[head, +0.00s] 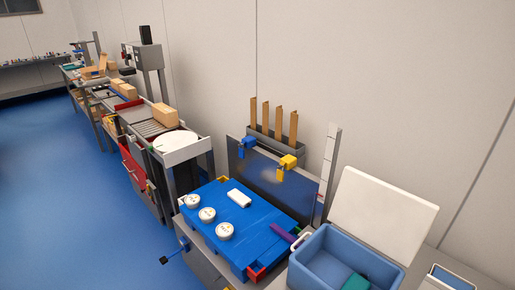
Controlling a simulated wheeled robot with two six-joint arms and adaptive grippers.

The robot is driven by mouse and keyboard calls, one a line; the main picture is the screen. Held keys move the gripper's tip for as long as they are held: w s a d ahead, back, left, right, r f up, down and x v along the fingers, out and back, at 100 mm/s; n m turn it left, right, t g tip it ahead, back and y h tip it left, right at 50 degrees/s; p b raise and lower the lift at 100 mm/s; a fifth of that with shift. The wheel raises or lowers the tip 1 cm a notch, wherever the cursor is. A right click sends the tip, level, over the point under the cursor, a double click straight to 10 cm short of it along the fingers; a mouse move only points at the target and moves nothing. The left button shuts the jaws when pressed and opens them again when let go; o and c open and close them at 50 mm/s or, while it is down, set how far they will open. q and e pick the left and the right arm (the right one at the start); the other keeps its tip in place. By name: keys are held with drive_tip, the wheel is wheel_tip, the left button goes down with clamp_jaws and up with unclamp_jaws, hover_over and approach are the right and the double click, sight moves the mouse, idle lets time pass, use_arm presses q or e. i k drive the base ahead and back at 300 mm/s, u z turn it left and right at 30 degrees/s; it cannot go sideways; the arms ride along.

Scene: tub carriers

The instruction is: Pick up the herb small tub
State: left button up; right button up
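Three small round white tubs stand in a slanting row on a blue surface: a back one (193,201), a middle one (207,215) and a front one (225,231). Each has small dark marks on top. The marks are too small to read, so I cannot tell which is the herb tub. Neither of my grippers shows in the head view.
A blue box (298,268) with an open white lid (385,212) stands at the right. A grey panel (255,170) rises behind. A conveyor (150,127) lies farther back.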

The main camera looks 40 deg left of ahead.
sight(207, 215)
drive_tip(key=u, duration=1.35)
drive_tip(key=k, duration=0.95)
drive_tip(key=u, duration=0.65)
drive_tip(key=i, duration=1.8)
drive_tip(key=z, duration=1.15)
drive_tip(key=i, duration=0.45)
drive_tip(key=z, duration=0.5)
